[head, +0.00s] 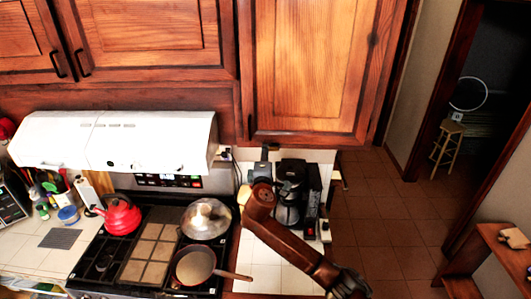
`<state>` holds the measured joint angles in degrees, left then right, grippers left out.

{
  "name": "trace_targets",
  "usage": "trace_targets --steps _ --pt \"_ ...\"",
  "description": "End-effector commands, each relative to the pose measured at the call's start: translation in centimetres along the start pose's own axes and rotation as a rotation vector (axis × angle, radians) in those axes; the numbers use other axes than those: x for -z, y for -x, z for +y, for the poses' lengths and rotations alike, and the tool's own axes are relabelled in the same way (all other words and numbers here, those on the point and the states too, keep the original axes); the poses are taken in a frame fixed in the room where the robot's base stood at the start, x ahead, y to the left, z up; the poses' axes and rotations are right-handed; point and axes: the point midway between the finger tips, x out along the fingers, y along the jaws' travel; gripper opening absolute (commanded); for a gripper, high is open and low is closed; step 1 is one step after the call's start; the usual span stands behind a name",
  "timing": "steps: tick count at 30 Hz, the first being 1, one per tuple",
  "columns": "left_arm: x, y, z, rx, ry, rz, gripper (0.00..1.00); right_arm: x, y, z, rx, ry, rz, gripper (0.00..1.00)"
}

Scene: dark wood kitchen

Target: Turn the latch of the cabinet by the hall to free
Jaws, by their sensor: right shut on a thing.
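The wooden upper cabinet door (315,65) nearest the hall is closed, with a small dark handle or fitting (250,125) low on its left side. No latch can be made out clearly. My right gripper (350,287) is dark and sits at the bottom edge of the head view, right of the counter and well below this door. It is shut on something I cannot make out. A reddish-brown arm-like piece (295,242) runs up and left from the gripper, over the counter. My left gripper is not in view.
A stove bears a red kettle (120,215), a lidded pot (206,219) and an open pan (195,264). A coffee maker (290,195) stands at the back of the right counter. The hall floor (385,220) is clear. A stool (447,145) stands beyond the doorway.

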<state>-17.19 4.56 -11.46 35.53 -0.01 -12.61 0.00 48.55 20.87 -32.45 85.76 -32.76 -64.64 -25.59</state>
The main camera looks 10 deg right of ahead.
Motion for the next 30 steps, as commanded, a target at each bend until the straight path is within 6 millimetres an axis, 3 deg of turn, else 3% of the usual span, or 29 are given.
trace_targets --steps 6,7,14,23,30 --pt "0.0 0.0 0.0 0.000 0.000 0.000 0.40 0.0 0.0 -0.2 0.002 0.002 0.000 0.00" --pt "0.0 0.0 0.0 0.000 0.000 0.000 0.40 0.0 0.0 -0.2 0.003 0.002 0.000 0.14" --pt "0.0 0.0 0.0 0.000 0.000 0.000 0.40 0.0 0.0 -0.1 0.002 0.001 0.000 0.30" --pt "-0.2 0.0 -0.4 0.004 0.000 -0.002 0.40 0.0 0.2 -0.1 0.001 0.000 0.000 0.30" --pt "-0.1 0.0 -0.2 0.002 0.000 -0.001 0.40 0.1 3.4 -0.2 0.002 -0.003 0.003 0.30"
